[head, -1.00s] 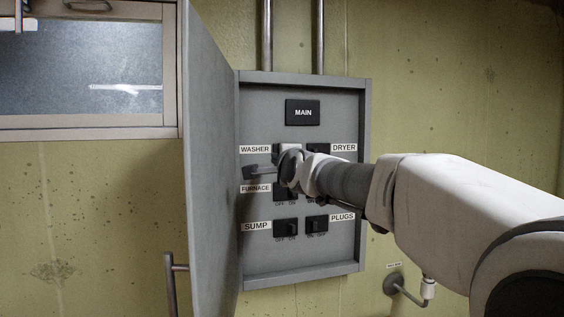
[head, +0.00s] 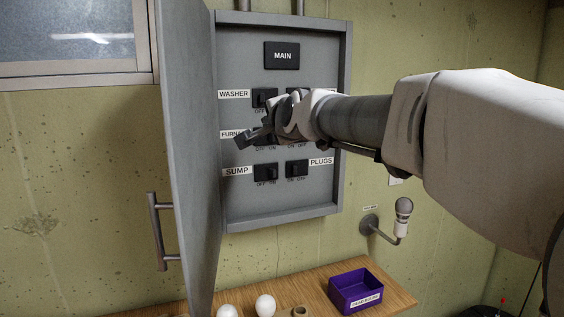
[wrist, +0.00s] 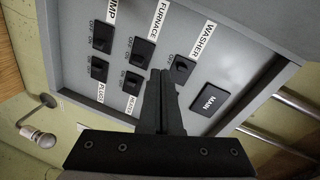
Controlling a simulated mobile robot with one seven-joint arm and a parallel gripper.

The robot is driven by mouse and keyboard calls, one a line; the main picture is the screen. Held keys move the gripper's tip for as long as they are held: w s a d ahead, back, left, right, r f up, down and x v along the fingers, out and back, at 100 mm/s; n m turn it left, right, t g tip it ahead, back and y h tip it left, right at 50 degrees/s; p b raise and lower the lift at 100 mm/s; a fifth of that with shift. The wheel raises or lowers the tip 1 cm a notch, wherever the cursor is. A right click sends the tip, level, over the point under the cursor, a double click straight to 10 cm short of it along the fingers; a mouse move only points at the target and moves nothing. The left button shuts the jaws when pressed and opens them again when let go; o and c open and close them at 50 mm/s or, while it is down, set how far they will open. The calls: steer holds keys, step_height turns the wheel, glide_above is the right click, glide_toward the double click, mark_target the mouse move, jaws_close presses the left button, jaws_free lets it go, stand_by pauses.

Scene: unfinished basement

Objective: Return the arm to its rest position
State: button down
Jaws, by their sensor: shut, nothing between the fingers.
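My gripper (head: 246,138) is in front of the open breaker panel (head: 247,207), its tips over the FURNACE label (head: 230,134) and hiding part of it. In the wrist view its two fingers (wrist: 161,92) lie together with nothing between them. My arm reaches in from the right and hides much of the panel's right column. Black switches show beside WASHER (head: 264,97), SUMP (head: 265,173) and PLUGS (head: 297,168), with the MAIN block (head: 282,56) above. In the wrist view the panel appears turned, and I cannot tell whether the fingers touch it.
The grey panel door (head: 190,150) stands open left of the gripper. Below is a wooden surface (head: 318,284) with a purple bin (head: 357,291) and two white bulbs (head: 265,305). A bulb on a wall bracket (head: 403,212) is under my arm. A window is at upper left.

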steer(key=s+d+f+n+g+h, duration=0.1)
steer(key=s+d+f+n+g, duration=0.2)
steer(key=s+d+f, duration=0.3)
steer(key=s+d+f+n+g+h, duration=0.2)
steer(key=s+d+f, duration=0.4)
steer(key=s+f, duration=0.5)
steer(key=s+d+f+n+g+h, duration=0.2)
steer(key=s+d+f+n+g, duration=0.2)
steer(key=s+f, duration=0.5)
steer(key=s+d+n, duration=0.2)
steer(key=s, duration=0.6)
steer(key=shift+s+d+f+g, duration=0.2)
steer(key=shift+s+d+g, duration=0.05)
steer(key=shift+d+g, duration=0.05)
